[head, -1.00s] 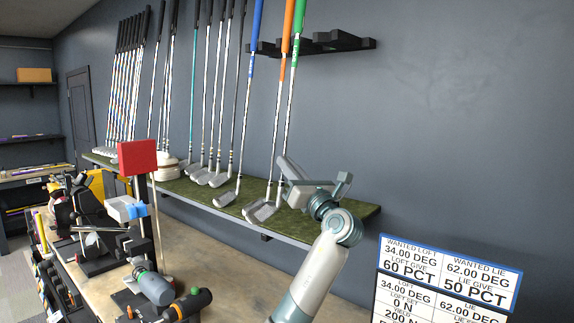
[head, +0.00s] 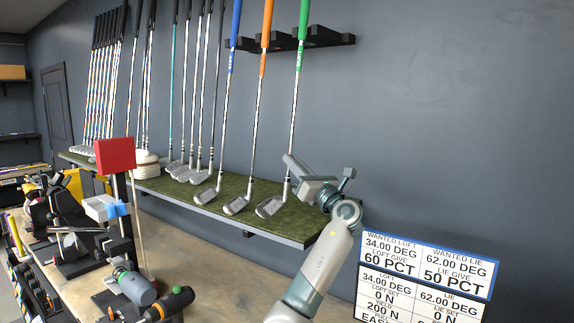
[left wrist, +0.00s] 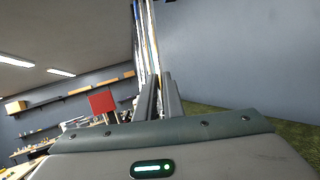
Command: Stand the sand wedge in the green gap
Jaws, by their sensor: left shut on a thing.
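The club with the green grip (head: 303,20), which I take to be the sand wedge, stands nearly upright with its iron head (head: 271,207) low over the green shelf top (head: 240,186). I cannot tell whether the head touches the turf. My left gripper (head: 291,166) is shut on its lower shaft, above the head. In the left wrist view, shafts (left wrist: 148,40) run up beyond the two closed fingers (left wrist: 160,95). The black wall rack (head: 325,36) is behind the green grip; its gaps are partly hidden. My right gripper is not in view.
The orange-gripped club (head: 266,40) and blue-gripped club (head: 233,50) stand close to the left, with several more clubs beyond. A red block (head: 115,155) on a post and bench tools fill the lower left. A sign board (head: 428,265) stands lower right.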

